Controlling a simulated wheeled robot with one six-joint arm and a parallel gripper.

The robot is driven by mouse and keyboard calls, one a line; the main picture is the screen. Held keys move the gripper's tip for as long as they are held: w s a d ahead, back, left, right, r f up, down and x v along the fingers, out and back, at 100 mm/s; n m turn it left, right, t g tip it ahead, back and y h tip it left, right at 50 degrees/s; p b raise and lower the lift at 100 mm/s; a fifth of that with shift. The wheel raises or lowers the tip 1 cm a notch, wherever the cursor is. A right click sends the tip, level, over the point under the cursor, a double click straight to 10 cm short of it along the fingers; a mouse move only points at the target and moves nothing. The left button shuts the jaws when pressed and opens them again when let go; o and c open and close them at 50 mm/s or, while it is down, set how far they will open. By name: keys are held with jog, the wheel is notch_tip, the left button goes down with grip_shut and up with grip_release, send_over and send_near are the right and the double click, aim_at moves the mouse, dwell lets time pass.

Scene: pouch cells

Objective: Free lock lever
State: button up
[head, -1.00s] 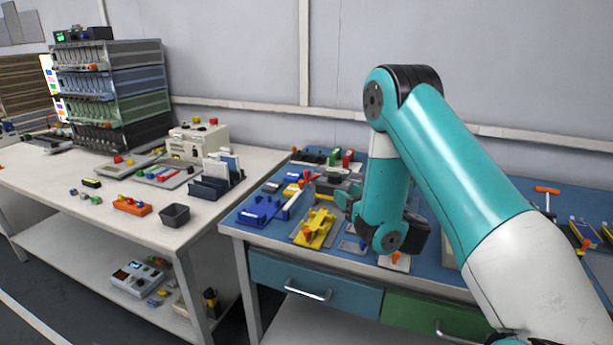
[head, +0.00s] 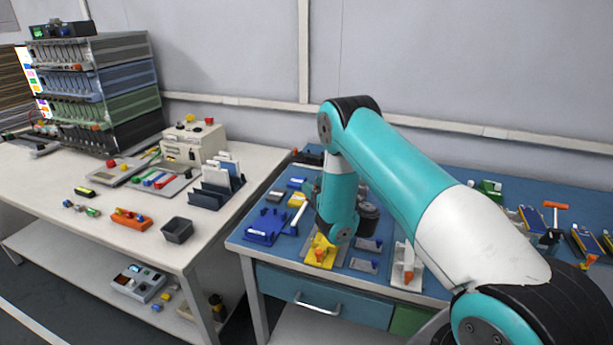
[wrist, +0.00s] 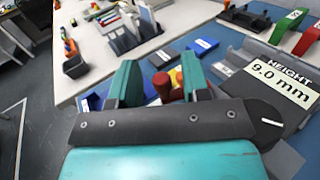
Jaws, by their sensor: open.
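A red-ended handle (wrist: 162,84) shows between the two teal fingers of my gripper (wrist: 160,76) in the wrist view. The fingers are open, with a gap on both sides of the handle; its lower part is hidden by the gripper body. A bit of yellow shows just behind it. In the head view a yellow fixture (head: 325,262) with an orange-red knob stands near the bench's front edge, partly behind my arm. My fingers are hidden there by my own arm. I cannot tell for sure which part is the lock lever.
A blue fixture (head: 264,227) with a white bar beside it sits left of the yellow one. A dark block marked "HEIGHT 9.0 mm" (wrist: 275,84) lies right of the gripper. A white plate with an orange handle (head: 407,272) stands farther right. A white table (head: 120,222) adjoins on the left.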

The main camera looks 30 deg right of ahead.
jog(key=shift+w, duration=0.2)
grip_shut()
